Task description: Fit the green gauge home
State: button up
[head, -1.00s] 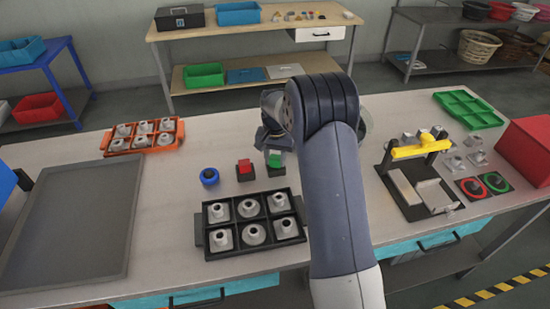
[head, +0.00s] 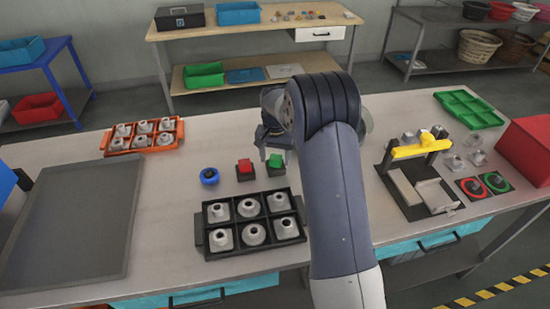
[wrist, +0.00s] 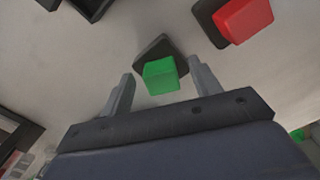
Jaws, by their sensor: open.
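The green gauge (head: 275,160) is a small green block on a dark square base, standing on the table behind the black tray. In the wrist view the green gauge (wrist: 161,75) sits between and just beyond the two fingertips. My gripper (wrist: 160,82) is open, with one finger on each side of the green block and gaps visible. In the head view my gripper (head: 274,148) is right at the green gauge, partly hidden by my arm. I cannot tell from these views which place the gauge fits.
A red block (head: 245,167) on a dark base and a blue round piece (head: 209,176) stand to the left. The black tray (head: 201,238) of metal parts lies in front. A yellow-barred fixture (head: 420,149) and a red bin (head: 527,150) are at the right. A grey mat (head: 75,215) covers the left.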

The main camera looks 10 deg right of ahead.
notch_tip(320, 180, up, 10)
jog(key=b, duration=0.1)
jog(key=shift+r, duration=0.15)
notch_tip(320, 180, down, 11)
jog(key=shift+r+p, duration=0.15)
jog(key=shift+p, duration=0.5)
jog(key=shift+a+r, duration=0.1)
dwell(0.4)
